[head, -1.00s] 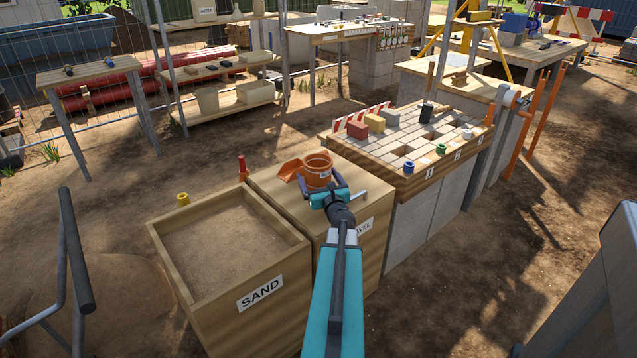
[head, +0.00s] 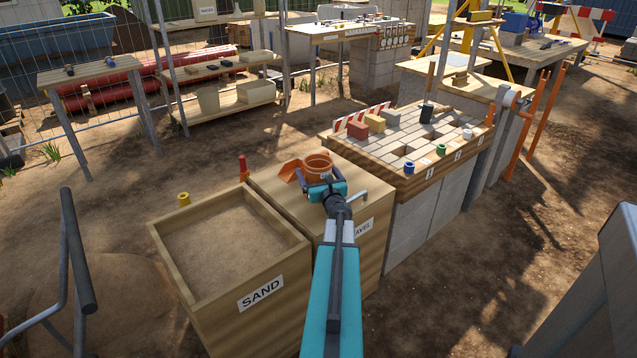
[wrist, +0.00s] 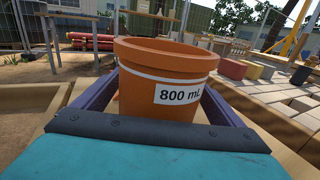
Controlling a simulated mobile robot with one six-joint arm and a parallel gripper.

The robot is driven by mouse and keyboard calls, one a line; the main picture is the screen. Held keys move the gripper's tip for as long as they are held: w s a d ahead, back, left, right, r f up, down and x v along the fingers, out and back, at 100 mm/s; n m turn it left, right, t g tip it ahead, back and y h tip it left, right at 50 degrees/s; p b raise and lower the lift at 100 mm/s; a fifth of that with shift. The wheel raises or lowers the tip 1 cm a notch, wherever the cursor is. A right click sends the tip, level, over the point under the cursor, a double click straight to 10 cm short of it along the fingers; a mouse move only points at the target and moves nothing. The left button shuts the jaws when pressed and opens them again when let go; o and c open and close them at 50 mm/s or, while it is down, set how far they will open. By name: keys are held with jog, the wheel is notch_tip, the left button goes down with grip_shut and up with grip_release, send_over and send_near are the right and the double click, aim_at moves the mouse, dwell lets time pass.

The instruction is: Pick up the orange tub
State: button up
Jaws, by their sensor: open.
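The orange tub (head: 318,163) stands upright on the wooden gravel box (head: 281,194). In the wrist view the tub (wrist: 148,102) fills the middle and carries a white label reading 800 mL. My gripper (head: 322,178) is open at the near side of the tub. In the wrist view the gripper (wrist: 160,88) has one dark finger on each side of the tub. A narrow gap shows at the left finger; contact at the right finger cannot be told. The tub's lower front is partly hidden behind the gripper's palm.
An orange scoop (head: 291,170) lies just left of the tub. The open sand box (head: 270,292) adjoins the gravel box on the left. A tiled workbench (head: 408,190) with coloured blocks and small cups stands close on the right. A red-topped post (head: 242,168) rises behind the boxes.

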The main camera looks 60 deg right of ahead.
jog(key=shift+w+d, duration=0.45)
jog(key=shift+w, duration=0.1)
jog(key=c, duration=1.6)
